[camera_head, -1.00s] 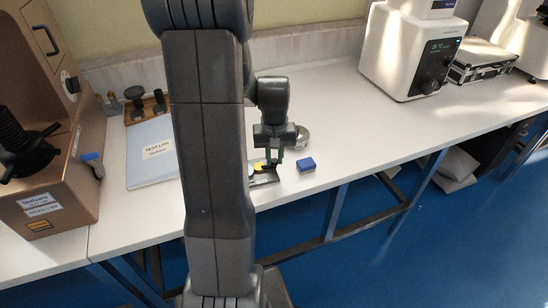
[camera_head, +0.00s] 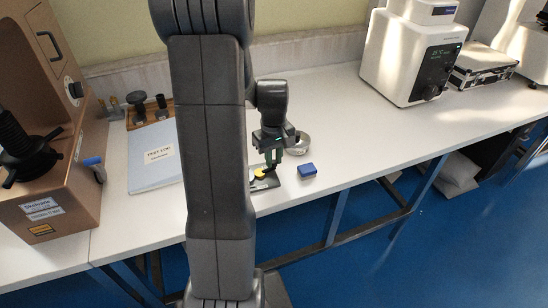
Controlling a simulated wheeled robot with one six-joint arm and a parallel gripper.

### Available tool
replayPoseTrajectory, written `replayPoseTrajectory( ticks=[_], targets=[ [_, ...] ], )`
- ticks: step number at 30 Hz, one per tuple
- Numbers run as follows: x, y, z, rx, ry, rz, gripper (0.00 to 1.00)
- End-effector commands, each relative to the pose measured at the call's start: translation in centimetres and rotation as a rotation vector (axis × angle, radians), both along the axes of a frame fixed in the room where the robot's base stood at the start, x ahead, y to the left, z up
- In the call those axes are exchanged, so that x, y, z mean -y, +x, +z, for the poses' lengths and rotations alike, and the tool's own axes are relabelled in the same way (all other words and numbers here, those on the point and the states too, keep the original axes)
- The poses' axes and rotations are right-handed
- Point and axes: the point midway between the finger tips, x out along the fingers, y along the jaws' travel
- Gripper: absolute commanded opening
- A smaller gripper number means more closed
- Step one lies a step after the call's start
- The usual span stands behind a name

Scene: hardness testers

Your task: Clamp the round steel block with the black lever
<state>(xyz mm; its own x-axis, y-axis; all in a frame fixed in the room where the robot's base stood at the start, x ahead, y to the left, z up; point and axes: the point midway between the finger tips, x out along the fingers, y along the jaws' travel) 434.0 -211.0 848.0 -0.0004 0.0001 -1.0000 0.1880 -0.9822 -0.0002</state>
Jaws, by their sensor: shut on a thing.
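A small dark fixture (camera_head: 270,183) with a yellow part (camera_head: 261,174) and a pale metal part stands near the front edge of the white bench, partly hidden behind my arm.
A blue box (camera_head: 307,171) stands just right of the fixture. A round metal dish (camera_head: 300,144) is behind my gripper. A test log (camera_head: 155,157) lies left of my arm, by a brown tester (camera_head: 75,205). The bench to the right is clear up to the white tester (camera_head: 405,60).

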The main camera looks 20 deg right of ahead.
Motion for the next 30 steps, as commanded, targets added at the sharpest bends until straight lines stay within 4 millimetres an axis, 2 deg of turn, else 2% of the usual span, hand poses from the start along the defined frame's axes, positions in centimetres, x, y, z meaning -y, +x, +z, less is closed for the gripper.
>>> replayPoseTrajectory(
  ticks=[7, 8, 10, 11, 18, 22, 26, 30],
  targets=[
    [0.0, 0.1, 0.1, 0.002, -0.002, -0.001, 0.0],
    [0.0, 0.1, 0.1, 0.002, -0.002, -0.001, 0.25],
    [0.0, 0.1, 0.1, 0.002, -0.001, -0.001, 0.39],
    [0.0, 0.1, 0.1, 0.002, -0.001, -0.001, 0.41],
    [0.0, 0.0, 0.0, 0.001, -0.001, -0.001, 0.41],
    [0.0, 0.0, 0.7, 0.001, -0.001, -0.001, 0.41],
    [0.0, 0.1, 2.8, 0.005, -0.002, -0.001, 0.41],
    [0.0, 0.1, 6.1, 0.008, -0.003, -0.001, 0.41]
  ],
)
